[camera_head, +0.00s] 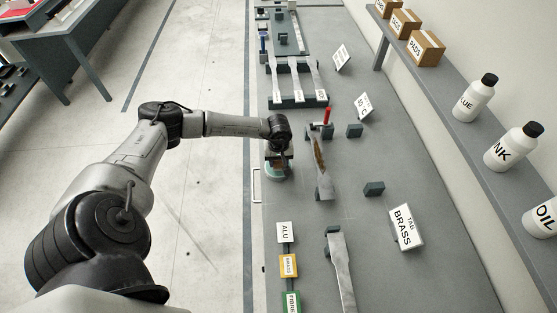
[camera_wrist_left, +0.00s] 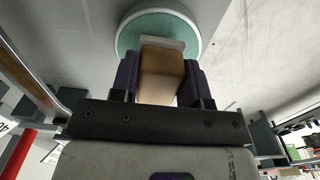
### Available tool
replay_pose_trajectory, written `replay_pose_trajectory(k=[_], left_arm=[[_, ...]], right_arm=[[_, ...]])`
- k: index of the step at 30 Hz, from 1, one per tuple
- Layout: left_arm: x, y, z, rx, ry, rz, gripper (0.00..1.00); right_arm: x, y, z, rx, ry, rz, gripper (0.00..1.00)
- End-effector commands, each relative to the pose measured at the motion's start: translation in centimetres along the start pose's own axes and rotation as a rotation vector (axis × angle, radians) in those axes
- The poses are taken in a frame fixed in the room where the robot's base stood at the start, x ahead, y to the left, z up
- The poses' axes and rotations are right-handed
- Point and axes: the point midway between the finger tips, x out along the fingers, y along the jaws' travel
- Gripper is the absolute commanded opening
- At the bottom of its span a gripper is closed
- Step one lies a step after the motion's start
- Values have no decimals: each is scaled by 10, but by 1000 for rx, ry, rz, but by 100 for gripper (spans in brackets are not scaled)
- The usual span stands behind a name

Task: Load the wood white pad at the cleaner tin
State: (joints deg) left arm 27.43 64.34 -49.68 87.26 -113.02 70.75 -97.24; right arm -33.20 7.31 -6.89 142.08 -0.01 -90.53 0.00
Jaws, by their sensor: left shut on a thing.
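My left gripper (camera_wrist_left: 158,85) is shut on a wood block with a white pad; the block (camera_wrist_left: 162,72) shows tan between the two dark fingers in the left wrist view. Its pale pad end (camera_wrist_left: 163,43) points at the cleaner tin (camera_wrist_left: 130,38), a round white-rimmed tin with a teal face. The pad overlaps the teal face in this view; I cannot tell whether it touches. In the head view my left gripper (camera_head: 279,156) is over the tin (camera_head: 273,174) at the bench's left edge, and mostly hides the block. My right gripper is not in view.
A rusty specimen strip (camera_head: 320,168) lies just right of the gripper, near a red upright piece (camera_head: 327,115). ALU (camera_head: 285,232), brass and fibre labels stand nearer, beside a grey strip (camera_head: 341,270). A rack (camera_head: 297,101) of strips is farther back. Bottles line the right shelf (camera_head: 440,110).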

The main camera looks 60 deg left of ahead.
Motion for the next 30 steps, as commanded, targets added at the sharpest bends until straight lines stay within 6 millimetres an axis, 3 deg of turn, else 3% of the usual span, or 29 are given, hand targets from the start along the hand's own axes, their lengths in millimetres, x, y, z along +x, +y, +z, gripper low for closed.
replay_pose_trajectory(k=[30], left_arm=[[7,0,0,0,0,0,23]], right_arm=[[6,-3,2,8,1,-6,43]])
